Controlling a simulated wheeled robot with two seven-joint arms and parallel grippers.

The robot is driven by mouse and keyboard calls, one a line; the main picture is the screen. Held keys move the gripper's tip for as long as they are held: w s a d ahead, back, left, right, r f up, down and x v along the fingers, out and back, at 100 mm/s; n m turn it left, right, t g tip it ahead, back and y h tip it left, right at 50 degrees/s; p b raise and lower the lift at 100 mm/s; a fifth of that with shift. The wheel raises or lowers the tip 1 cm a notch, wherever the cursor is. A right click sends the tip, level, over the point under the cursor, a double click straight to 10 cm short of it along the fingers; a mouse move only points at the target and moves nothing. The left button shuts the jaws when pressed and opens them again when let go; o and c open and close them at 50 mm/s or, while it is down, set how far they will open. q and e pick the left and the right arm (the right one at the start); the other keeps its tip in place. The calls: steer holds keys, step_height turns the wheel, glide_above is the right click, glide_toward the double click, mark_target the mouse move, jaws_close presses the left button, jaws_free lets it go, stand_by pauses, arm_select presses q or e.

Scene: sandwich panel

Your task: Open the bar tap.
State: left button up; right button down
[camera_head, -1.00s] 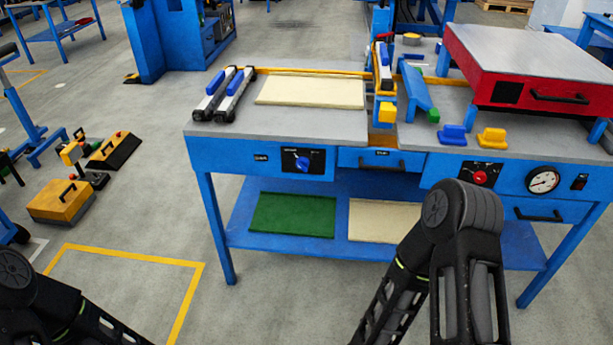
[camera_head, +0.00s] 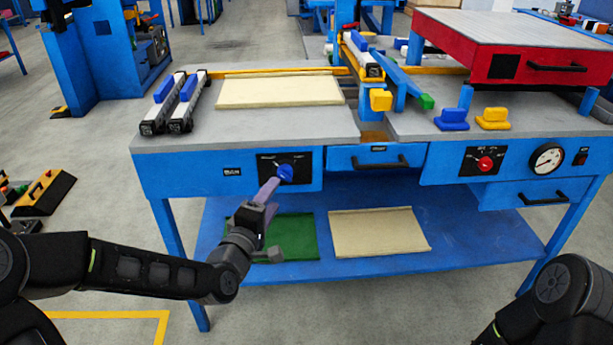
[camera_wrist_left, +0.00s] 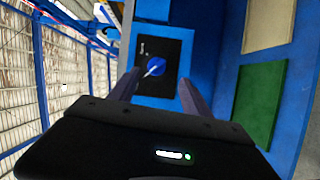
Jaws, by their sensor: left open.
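The bar tap appears to be the blue knob (camera_head: 285,173) on a black plate (camera_head: 304,163) on the bench's front, left of the drawer. It also shows in the left wrist view (camera_wrist_left: 156,67), with a pale pointer line across it. My left gripper (camera_head: 270,189) is in front of the knob, its fingers pointing at it. In the left wrist view my open left gripper (camera_wrist_left: 159,88) has its fingers on either side below the knob, with nothing between them. Contact with the knob cannot be told. Only part of my right arm shows at the lower right; its gripper is out of view.
A red knob (camera_head: 485,163) and a gauge (camera_head: 547,159) sit further right on the bench front. A drawer handle (camera_head: 375,163) sticks out between the knobs. A green panel (camera_head: 300,234) and a cream panel (camera_head: 380,232) lie on the lower shelf.

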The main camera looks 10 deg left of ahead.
mark_target(282, 178)
arm_select(q)
steer(key=shift+a+r+n, duration=0.15)
steer(key=shift+r+n, duration=0.05)
steer(key=shift+n, duration=0.4)
steer(key=shift+w+d+b, duration=0.15)
steer(key=shift+w+b, duration=0.05)
steer(key=shift+w, duration=1.05)
steer(key=shift+w+d+b, duration=0.2)
steer(key=shift+w, duration=1.1)
steer(key=shift+w+d+b, duration=0.15)
steer(key=shift+w+b, duration=0.05)
steer(key=shift+w, duration=1.05)
steer(key=shift+c, duration=0.4)
jaws_close()
